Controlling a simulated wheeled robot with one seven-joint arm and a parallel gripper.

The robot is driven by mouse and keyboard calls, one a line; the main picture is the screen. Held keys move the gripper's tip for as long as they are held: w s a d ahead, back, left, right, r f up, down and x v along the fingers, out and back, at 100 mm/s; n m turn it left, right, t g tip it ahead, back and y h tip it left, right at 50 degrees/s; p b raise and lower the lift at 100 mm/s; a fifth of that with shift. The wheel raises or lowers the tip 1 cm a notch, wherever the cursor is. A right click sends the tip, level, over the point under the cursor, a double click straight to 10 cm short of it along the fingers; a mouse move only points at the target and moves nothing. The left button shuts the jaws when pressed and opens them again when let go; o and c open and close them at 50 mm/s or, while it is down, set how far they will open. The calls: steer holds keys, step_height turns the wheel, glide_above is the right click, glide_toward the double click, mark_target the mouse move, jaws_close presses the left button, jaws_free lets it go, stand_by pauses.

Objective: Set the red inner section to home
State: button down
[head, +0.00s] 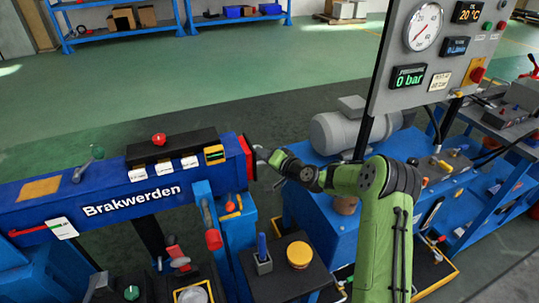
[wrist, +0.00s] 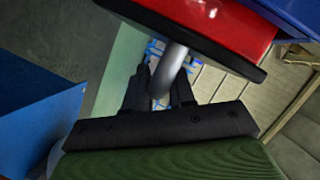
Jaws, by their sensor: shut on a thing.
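The blue beam (head: 165,206) lettered "Brakwerden" lies across the left of the head view. The red inner section (head: 246,157) shows only as a short red end at the beam's right end. In the wrist view the red section (wrist: 215,22) is close, with a dark edge plate and blue beside it. A grey rod (wrist: 172,67) sticks out from it. My gripper (head: 263,156) is at the red end. In the wrist view its fingers (wrist: 158,92) are shut on the grey rod, one on each side.
A gauge panel (head: 425,50) stands right of my arm, reading 0 bar. A grey motor (head: 350,130) sits on a blue bench behind my arm. A black table with a yellow-topped jar (head: 299,254) is below the beam end. Open floor lies behind.

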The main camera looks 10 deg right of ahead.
steer(key=c, duration=1.2)
jaws_free()
steer(key=shift+s+a+f, duration=0.15)
steer(key=shift+a+f, duration=0.05)
steer(key=shift+a, duration=0.2)
steer(key=shift+o, duration=0.5)
steer(key=shift+r, duration=0.1)
steer(key=p+v, duration=0.1)
steer(key=v, duration=1.4)
steer(key=shift+s+d+p, duration=0.25)
steer(key=shift+d+p, duration=0.15)
steer(key=shift+d, duration=0.05)
steer(key=shift+r, duration=0.15)
